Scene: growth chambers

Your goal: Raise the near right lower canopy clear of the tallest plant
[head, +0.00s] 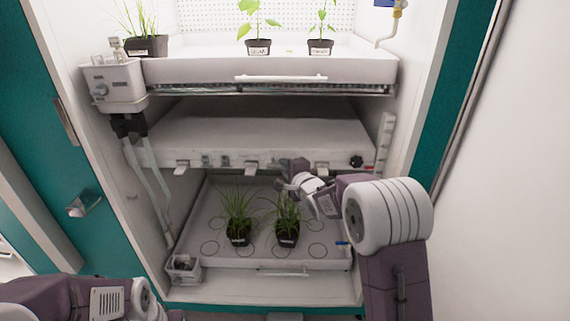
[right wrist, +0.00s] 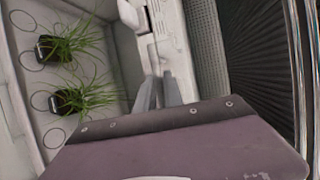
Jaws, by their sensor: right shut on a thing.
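The lower canopy (head: 255,135) is a wide white panel in the middle of the chamber, with a front rail carrying small grey tabs and a dark knob (head: 356,161) at its right end. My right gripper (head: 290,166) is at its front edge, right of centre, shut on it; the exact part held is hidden. The fingers also show in the right wrist view (right wrist: 158,92). Below, two grassy plants in black pots, a left one (head: 239,217) and a right one (head: 287,220), stand on the lower tray (head: 205,250). The gap above their leaf tips is hard to judge. My left gripper is out of frame.
An upper tray (head: 180,72) holds several potted plants. A white box (head: 113,82) with hoses hangs at the left, and a small container (head: 183,268) sits at the lower tray's left front corner. Side walls bound the canopy; a slotted white strip (head: 385,140) stands at right.

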